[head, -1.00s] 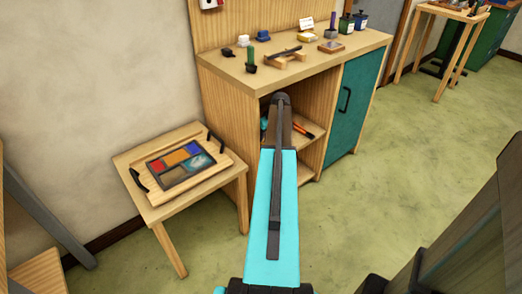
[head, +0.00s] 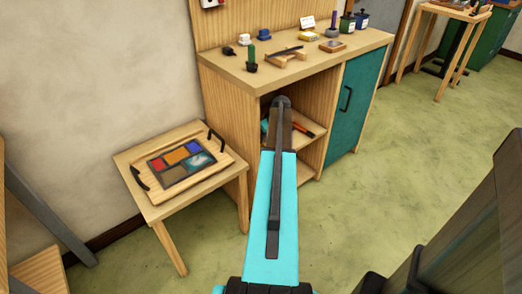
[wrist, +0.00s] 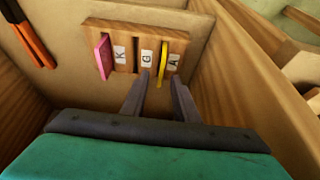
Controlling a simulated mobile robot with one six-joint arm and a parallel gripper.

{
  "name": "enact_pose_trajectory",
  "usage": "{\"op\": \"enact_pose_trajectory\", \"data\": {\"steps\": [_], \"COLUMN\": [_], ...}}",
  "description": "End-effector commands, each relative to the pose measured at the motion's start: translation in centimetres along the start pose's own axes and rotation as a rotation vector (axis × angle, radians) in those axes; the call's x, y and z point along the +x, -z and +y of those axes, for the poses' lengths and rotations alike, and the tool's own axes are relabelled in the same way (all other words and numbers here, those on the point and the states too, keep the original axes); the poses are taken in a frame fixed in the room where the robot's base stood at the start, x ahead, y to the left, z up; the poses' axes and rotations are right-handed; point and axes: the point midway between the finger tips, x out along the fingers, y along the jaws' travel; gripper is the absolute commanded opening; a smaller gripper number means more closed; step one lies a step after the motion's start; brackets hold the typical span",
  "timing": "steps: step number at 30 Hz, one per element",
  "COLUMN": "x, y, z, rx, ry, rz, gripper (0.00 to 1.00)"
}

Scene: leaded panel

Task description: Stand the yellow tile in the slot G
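A wooden rack (wrist: 124,52) with labels K, G and A shows in the wrist view, inside the cabinet. The yellow tile (wrist: 163,63) stands on edge in it, between the labels G and A. A pink tile (wrist: 103,56) stands left of K. The gap between K and G looks empty. My gripper (wrist: 160,78) is open, its fingers apart, one on each side of the yellow tile's near end in the picture. I cannot tell whether either finger touches it. In the head view my own arm hides the rack and gripper.
An orange-and-black tool (wrist: 28,36) lies left of the rack. A wooden cabinet wall (wrist: 245,85) stands close on the right. In the head view, a small table (head: 160,210) holds a tray with a coloured panel (head: 181,163). The bench top (head: 330,65) holds several small items.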

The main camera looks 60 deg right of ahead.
Motion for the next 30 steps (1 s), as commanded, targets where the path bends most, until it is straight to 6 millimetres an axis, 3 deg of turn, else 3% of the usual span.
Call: {"op": "enact_pose_trajectory", "data": {"steps": [12,30], "x": [4.4,4.7], "y": [0.2,0.1], "z": [-0.2,-0.1], "rx": [0.001,0.002], "ry": [0.001,0.0], "rz": [-0.001,0.0], "gripper": [0.27,0.27]}}
